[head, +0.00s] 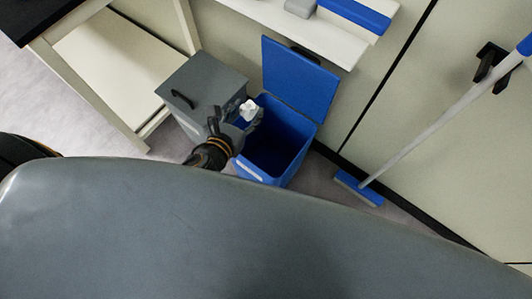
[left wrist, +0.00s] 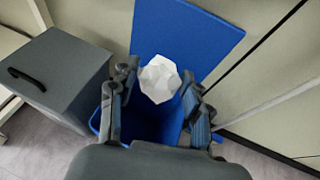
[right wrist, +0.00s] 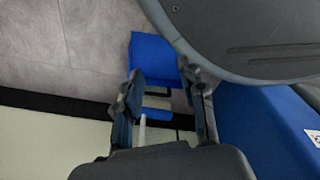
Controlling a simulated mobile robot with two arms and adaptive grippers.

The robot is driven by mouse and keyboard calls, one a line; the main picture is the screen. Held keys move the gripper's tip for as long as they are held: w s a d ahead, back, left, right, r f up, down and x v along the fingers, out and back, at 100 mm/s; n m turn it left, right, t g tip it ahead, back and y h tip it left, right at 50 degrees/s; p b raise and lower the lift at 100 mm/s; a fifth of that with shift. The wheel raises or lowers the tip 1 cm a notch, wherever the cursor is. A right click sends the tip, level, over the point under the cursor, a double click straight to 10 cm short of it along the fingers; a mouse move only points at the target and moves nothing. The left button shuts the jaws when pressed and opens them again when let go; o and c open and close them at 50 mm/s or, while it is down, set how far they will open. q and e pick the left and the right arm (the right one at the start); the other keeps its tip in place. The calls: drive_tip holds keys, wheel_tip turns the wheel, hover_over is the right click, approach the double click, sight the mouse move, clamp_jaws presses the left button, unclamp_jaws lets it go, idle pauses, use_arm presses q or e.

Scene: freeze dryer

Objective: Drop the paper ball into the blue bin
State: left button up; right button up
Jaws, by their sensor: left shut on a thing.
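The white crumpled paper ball (head: 248,109) is held in my left gripper (head: 236,117), by the left rim of the blue bin (head: 303,155). The bin stands on the floor with its blue lid (head: 300,77) raised. In the left wrist view the paper ball (left wrist: 160,79) sits between the fingertips of my left gripper (left wrist: 158,85), with the bin's interior (left wrist: 150,125) and lid behind it. My right gripper (right wrist: 163,88) shows in the right wrist view with fingers apart and nothing between them. It is hidden in the head view.
A grey box with a black handle (head: 205,90) stands just left of the bin. A blue-headed broom (head: 358,189) leans to the right; its head also shows in the right wrist view (right wrist: 153,60). A white shelf (head: 300,32) is above the bin. A table frame stands at left.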

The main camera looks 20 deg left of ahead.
drive_tip(key=w+a+r+t+b, duration=0.1)
drive_tip(key=w+a+r+b, duration=0.1)
drive_tip(key=w+b, duration=0.7)
use_arm(q)
drive_tip(key=w+f+m+h+b, duration=0.1)
drive_tip(key=w+f, duration=0.3)
drive_tip(key=f, duration=0.9)
drive_tip(key=w+d+f+m+g+h+b, duration=0.1)
drive_tip(key=w+f+b, duration=0.3)
drive_tip(key=f, duration=0.9)
drive_tip(key=shift+w+f+h, duration=0.3)
drive_tip(key=shift+w+f, duration=0.1)
drive_tip(key=shift+w, duration=0.05)
use_arm(e)
wheel_tip(320, 180, up, 20)
drive_tip(key=w+t, duration=0.1)
drive_tip(key=w, duration=0.1)
drive_tip(key=shift+d, duration=0.2)
use_arm(q)
drive_tip(key=shift+d, duration=0.1)
use_arm(e)
drive_tip(key=shift+w, duration=0.1)
use_arm(q)
drive_tip(key=o, duration=0.8)
drive_tip(key=shift+c, duration=0.2)
